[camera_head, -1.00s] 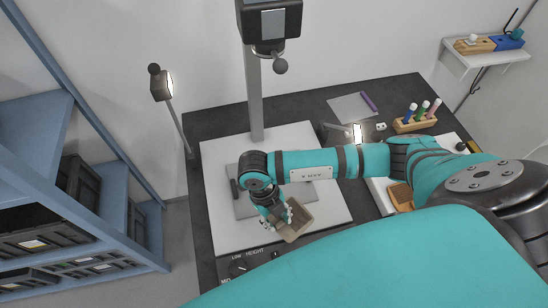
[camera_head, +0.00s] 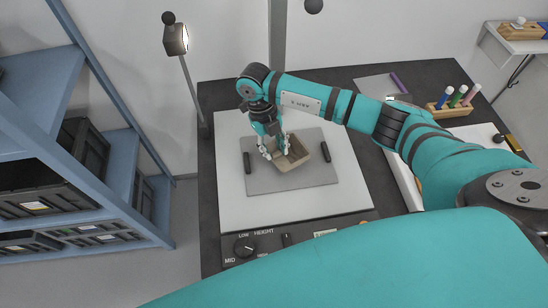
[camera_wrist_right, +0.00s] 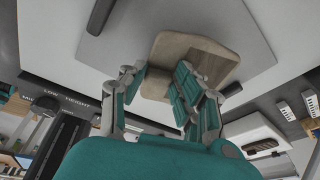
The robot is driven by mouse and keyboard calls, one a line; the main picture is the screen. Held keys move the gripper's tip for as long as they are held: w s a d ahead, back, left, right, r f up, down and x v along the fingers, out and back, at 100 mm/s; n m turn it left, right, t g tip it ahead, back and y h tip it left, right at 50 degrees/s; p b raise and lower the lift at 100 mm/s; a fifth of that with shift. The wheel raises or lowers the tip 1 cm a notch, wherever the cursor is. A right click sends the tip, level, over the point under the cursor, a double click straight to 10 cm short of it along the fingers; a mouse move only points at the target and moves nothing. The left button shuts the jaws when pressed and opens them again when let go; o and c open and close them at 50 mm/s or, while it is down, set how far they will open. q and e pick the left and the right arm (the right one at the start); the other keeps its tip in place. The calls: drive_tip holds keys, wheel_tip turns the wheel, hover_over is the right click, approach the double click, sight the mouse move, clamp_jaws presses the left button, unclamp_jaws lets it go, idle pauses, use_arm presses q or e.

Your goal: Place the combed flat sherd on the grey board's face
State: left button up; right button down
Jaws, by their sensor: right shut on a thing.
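The sherd (camera_head: 294,158) is tan-brown with a paler edge. In the head view it is over the middle of the grey board (camera_head: 312,179), tilted; I cannot tell whether it touches the board. My right gripper (camera_head: 275,150) is shut on the sherd at its left side. In the right wrist view the gripper (camera_wrist_right: 165,92) has its fingers at the near part of the sherd (camera_wrist_right: 214,47), with the grey board (camera_wrist_right: 142,14) behind. Combed lines cannot be made out. My left gripper is not in view.
The board has two dark bars (camera_head: 247,163), one on each side, and lies on a white work surface (camera_head: 235,205). A lamp (camera_head: 175,40) stands at the left. A pen holder (camera_head: 452,108) is at the right. Blue shelving with dark crates is far left.

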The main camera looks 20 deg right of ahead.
drive_tip(key=b+x, duration=0.1)
drive_tip(key=x, duration=0.1)
drive_tip(key=shift+w+a+f+b, duration=0.1)
drive_tip(key=shift+f+b, duration=0.3)
drive_tip(key=shift+w+f, duration=0.1)
drive_tip(key=shift+f, duration=0.2)
drive_tip(key=shift+f, duration=0.15)
drive_tip(key=c, duration=1)
unclamp_jaws()
drive_tip(key=shift+o, duration=0.2)
